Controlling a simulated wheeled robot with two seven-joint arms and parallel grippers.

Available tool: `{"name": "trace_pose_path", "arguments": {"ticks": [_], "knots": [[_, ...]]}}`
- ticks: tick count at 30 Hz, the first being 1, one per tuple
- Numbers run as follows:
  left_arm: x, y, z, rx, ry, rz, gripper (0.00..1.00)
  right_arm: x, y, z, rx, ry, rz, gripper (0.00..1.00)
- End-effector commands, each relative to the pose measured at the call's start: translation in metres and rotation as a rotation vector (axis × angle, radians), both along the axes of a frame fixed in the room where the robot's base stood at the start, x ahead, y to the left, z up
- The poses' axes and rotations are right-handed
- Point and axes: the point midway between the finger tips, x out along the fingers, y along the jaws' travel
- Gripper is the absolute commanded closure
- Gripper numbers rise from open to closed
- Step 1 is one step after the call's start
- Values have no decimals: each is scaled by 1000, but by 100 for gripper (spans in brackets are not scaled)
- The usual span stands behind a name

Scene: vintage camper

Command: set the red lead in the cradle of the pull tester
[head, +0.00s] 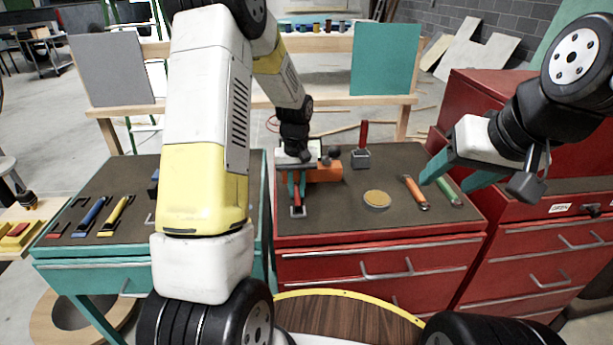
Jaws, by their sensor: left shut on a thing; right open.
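A red lead (297,200) with a grey metal end is in my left gripper (297,186), whose teal fingers are shut on it at the left part of the right-hand bench top. An orange device (325,173) with a dark knob, apparently the pull tester, stands just right of the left gripper. My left wrist hides part of it, and I cannot make out its cradle or whether the lead touches it. My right gripper (459,174) is open and empty, its teal fingers around and above the green lead (448,191) at the right of the bench.
An orange lead (415,193), a round tan disc (376,199) and a red-handled grey block (361,153) stand on the right-hand bench. A blue lead (92,213) and yellow lead (118,212) lie on the left bench beside an empty-looking red outline. Red drawer cabinets stand at right.

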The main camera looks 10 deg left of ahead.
Motion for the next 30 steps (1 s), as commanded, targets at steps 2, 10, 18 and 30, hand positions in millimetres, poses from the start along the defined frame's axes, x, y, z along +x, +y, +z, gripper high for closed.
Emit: {"name": "trace_pose_path", "arguments": {"ticks": [2, 10, 18, 30], "knots": [[0, 0, -1, 0, 0, 0, 100, 0, 0, 0, 0, 0, 0, 43], [0, 0, -6, 0, 0, 0, 100, 0, 0, 0, 0, 0, 0, 43], [0, 0, -8, 0, 0, 0, 100, 0, 0, 0, 0, 0, 0, 43], [0, 0, -8, 0, 0, 0, 58, 0, 0, 0, 0, 0, 0, 43]]}}
